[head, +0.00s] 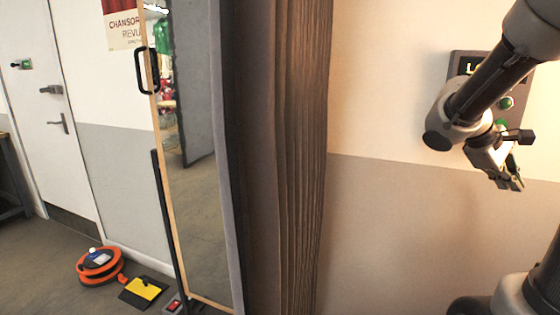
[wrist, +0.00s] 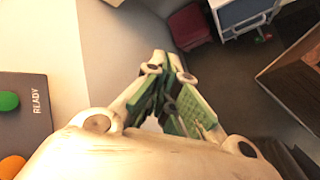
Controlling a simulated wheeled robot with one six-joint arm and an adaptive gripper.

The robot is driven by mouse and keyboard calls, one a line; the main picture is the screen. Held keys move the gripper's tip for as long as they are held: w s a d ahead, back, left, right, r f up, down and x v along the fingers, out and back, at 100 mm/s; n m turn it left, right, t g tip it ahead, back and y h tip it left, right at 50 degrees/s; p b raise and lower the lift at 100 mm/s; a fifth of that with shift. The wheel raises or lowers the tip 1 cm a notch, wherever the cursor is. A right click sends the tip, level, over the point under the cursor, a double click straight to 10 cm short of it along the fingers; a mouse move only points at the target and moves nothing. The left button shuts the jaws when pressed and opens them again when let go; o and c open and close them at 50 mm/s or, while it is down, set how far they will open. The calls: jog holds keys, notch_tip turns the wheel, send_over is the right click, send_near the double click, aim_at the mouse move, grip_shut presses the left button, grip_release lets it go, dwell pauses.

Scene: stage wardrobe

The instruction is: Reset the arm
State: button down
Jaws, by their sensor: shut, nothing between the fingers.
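My arm reaches in from the upper right in the head view, bent at the elbow. My gripper (head: 513,184) hangs at its end, in front of the wall and a little below a dark control panel (head: 461,66). In the wrist view my gripper (wrist: 165,62) has its green-padded fingers drawn together, with nothing held between them. The panel also shows at the left of the wrist view (wrist: 33,135), with a "READY" label, a green button (wrist: 8,101) and an orange button (wrist: 11,167). My arm hides part of the panel in the head view.
A tall mirror (head: 195,170) with a black handle and a brown curtain (head: 285,150) stand left of the arm. An orange cable reel (head: 100,266) and a yellow-black item (head: 143,291) lie on the floor. A dark red seat (wrist: 190,27) shows in the wrist view.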

jog(key=s+a+m+t+y, duration=0.2)
jog(key=s+a+y, duration=0.2)
jog(key=a, duration=0.5)
jog(key=s+a+m+t+y, duration=0.2)
jog(key=s+a, duration=0.4)
jog(key=a, duration=0.3)
jog(key=t+y, duration=0.1)
jog(key=y, duration=0.1)
jog(key=shift+s+a+y, duration=0.3)
jog(key=shift+a+y, duration=0.1)
